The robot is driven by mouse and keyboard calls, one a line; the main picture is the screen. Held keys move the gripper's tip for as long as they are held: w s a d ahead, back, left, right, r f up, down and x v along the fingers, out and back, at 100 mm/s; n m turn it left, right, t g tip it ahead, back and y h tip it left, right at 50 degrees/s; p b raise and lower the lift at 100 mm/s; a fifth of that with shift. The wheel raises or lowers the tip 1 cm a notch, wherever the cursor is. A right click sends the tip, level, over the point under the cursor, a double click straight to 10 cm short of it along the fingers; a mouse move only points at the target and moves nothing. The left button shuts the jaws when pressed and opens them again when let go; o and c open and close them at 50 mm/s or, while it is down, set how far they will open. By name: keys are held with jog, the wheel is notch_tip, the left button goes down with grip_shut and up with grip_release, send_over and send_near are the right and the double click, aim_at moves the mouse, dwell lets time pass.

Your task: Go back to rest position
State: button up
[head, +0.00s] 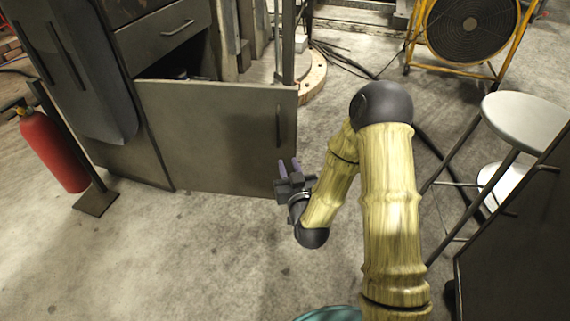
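My gripper (289,166) is in the middle of the head view, at the end of my folded arm. Its two purple-grey fingers point up and stand apart, with nothing visible between them. It is just in front of the lower right part of an open grey cabinet door (205,130), near the door's vertical handle. I cannot tell whether the gripper touches the door. The cabinet's dark inside shows above the door's top edge.
A drawer (160,35) sits above the opening. A red fire extinguisher (52,150) stands at left. A stool (525,118) and a dark cabinet (520,245) are at right. A yellow-framed fan (470,28) stands at the back. The concrete floor (190,260) at lower left is clear.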

jog(key=shift+s+d, duration=0.1)
jog(key=shift+s, duration=0.7)
jog(key=s+d+r+m+g+h+p, duration=0.1)
jog(key=s+d+r+g+p, duration=0.35)
jog(key=s+r+p, duration=0.2)
jog(key=s+d+r+g+h+p, duration=0.1)
jog(key=s+d+r+g+p, duration=0.2)
jog(key=s+r+g+p, duration=0.3)
jog(key=s+d+r+m+g+h+p, duration=0.1)
jog(key=s+d+r+g+p, duration=0.35)
jog(key=s+r, duration=0.3)
jog(key=w+p+v, duration=0.2)
jog(key=p+v, duration=1)
jog(key=w+r+p+v, duration=0.1)
jog(key=w+p+v, duration=0.2)
jog(key=p+v, duration=0.9)
jog(key=w+a+r+p+v, duration=0.1)
jog(key=w+p+v, duration=0.2)
jog(key=p+v, duration=0.9)
jog(key=shift+w+a+p, duration=0.2)
jog(key=shift+p, duration=0.6)
